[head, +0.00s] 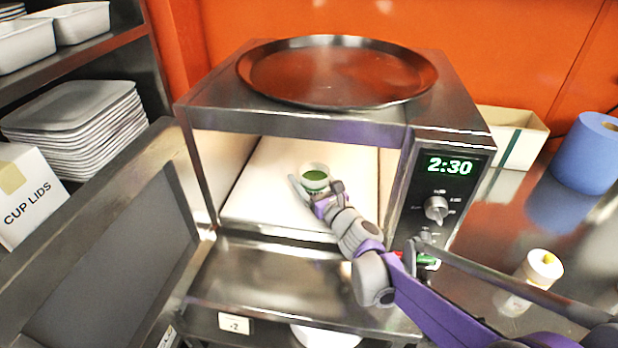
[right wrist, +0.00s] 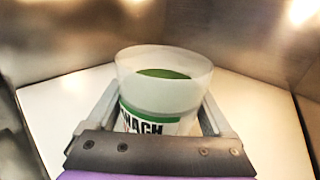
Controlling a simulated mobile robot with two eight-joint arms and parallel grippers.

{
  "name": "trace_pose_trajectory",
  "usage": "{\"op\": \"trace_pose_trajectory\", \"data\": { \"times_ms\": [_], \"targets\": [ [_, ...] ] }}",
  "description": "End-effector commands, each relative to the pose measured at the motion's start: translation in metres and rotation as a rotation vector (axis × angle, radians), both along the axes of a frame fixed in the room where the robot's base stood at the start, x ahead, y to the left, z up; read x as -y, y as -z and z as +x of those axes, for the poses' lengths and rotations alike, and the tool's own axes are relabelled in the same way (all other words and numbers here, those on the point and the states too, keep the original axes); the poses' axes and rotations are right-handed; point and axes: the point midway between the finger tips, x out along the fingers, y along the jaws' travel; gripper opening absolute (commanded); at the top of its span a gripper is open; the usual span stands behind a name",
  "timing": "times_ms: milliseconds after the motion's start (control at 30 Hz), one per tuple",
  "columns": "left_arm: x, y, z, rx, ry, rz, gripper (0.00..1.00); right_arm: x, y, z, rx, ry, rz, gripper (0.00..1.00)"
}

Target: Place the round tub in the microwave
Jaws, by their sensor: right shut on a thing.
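The round tub (head: 315,176) is a small white tub with green contents, inside the open microwave (head: 302,128). It stands upright in the right wrist view (right wrist: 165,90), with a green band and partly hidden lettering. My right gripper (head: 311,190) reaches through the microwave opening and is shut on the tub, one finger on each side. The pale microwave floor (head: 262,195) lies under and around the tub. I cannot tell whether the tub's base touches it. My left gripper is not in view.
A large round metal tray (head: 335,72) lies on top of the microwave. The control panel (head: 437,200) reads 2:30. Stacked trays (head: 75,125) and a CUP LIDS box (head: 30,195) are at left.

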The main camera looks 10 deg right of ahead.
Motion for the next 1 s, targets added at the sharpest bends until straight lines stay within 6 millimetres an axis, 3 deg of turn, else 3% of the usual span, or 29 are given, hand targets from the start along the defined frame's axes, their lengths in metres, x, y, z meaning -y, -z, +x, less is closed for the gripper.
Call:
{"op": "trace_pose_trajectory", "data": {
  "times_ms": [167,200,267,600,1000],
  "targets": [
    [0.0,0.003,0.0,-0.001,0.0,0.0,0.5,0.0,0.004,0.0,0.0,0.0,0.0,0.1],
    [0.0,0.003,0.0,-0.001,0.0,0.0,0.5,0.0,0.004,0.0,0.0,0.0,0.0,0.91],
    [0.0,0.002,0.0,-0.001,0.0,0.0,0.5,0.0,0.004,0.0,0.0,0.0,0.0,1.0],
    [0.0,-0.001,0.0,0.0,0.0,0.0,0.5,0.001,-0.001,-0.003,0.0,0.001,0.0,1.0],
    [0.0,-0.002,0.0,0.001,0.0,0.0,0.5,0.024,-0.001,-0.08,0.0,0.003,0.0,1.0]
  ]
}}
